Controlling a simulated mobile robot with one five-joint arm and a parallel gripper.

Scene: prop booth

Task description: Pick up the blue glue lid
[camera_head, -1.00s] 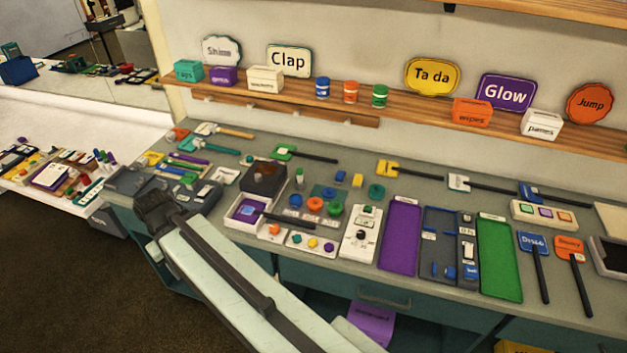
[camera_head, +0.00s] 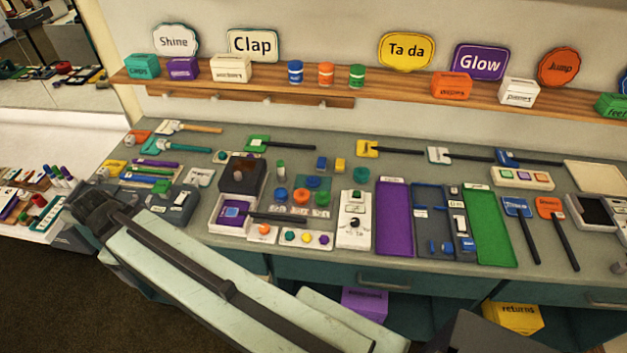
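No label reading glue is legible from here. A small blue round piece (camera_head: 280,195) lies on the counter beside an orange round piece (camera_head: 301,196) and a green one (camera_head: 322,198); it looks like a lid, but I cannot be sure. A jar with a blue top (camera_head: 295,72) also stands on the wooden shelf. My gripper (camera_head: 92,212) is the dark end of my arm at the left, by the counter's left front corner, well left of the round pieces. Its fingers are not clear, so open or shut cannot be told. I see nothing held in it.
A dark box (camera_head: 243,174), a purple tray (camera_head: 394,220), a green tray (camera_head: 489,226) and a white control box (camera_head: 355,218) crowd the counter. Two paddle signs (camera_head: 517,208) (camera_head: 549,207) lie at the right. Dark floor (camera_head: 60,310) is open at lower left.

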